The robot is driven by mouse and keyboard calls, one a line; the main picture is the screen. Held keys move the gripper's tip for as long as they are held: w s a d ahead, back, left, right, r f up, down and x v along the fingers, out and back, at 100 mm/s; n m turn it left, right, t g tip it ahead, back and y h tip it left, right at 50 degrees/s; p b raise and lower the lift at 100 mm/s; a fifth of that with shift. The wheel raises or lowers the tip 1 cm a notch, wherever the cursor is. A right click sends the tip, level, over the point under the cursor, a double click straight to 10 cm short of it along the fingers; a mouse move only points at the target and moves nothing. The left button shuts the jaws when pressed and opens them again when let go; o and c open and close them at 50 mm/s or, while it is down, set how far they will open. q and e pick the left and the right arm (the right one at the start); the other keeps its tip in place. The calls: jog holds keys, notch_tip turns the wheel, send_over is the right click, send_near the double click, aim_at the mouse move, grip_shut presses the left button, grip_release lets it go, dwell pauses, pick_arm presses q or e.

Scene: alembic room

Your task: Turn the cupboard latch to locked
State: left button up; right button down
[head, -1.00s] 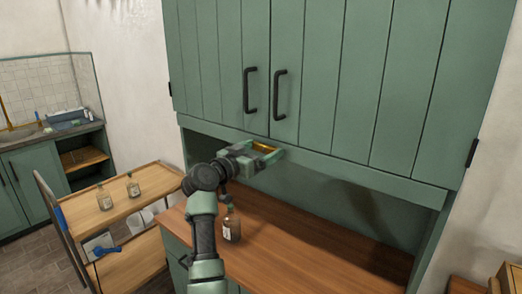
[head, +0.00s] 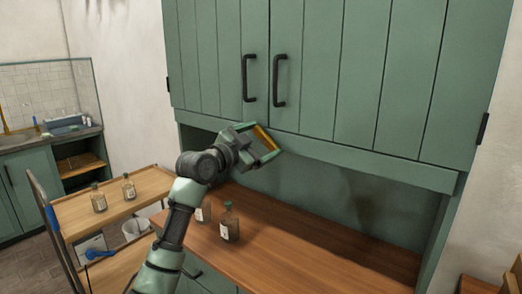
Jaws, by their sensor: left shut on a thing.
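The green cupboard (head: 335,75) has two closed plank doors with black bar handles. The brass latch (head: 265,137) is at the cupboard's lower edge, just below where the doors meet. It is a small gold bar, now slanting down to the right. My left gripper (head: 266,140) is shut on the latch, one finger on each side of it, with the wrist tilted. The gripper covers part of the latch and its mount. My right gripper is not in view.
A wooden counter (head: 300,255) lies below the cupboard, with a brown bottle (head: 230,226) and another bottle (head: 204,212) close to my left arm. A wooden trolley (head: 75,215) with bottles stands at left. The counter's right part is clear.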

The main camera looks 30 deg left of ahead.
pick_arm(q)
jog(key=shift+f+m, duration=0.2)
jog(key=shift+m, duration=0.8)
jog(key=m, duration=0.2)
jog(key=shift+m, duration=0.3)
jog(key=m+p, duration=0.1)
jog(key=m, duration=0.2)
jog(key=shift+d+m, duration=0.15)
jog(key=shift+m, duration=0.15)
jog(key=shift+f+m+p, duration=0.2)
jog(key=shift+m+p, duration=1)
jog(key=shift+m, duration=0.2)
jog(key=shift+f, duration=0.1)
jog(key=o, duration=1.1)
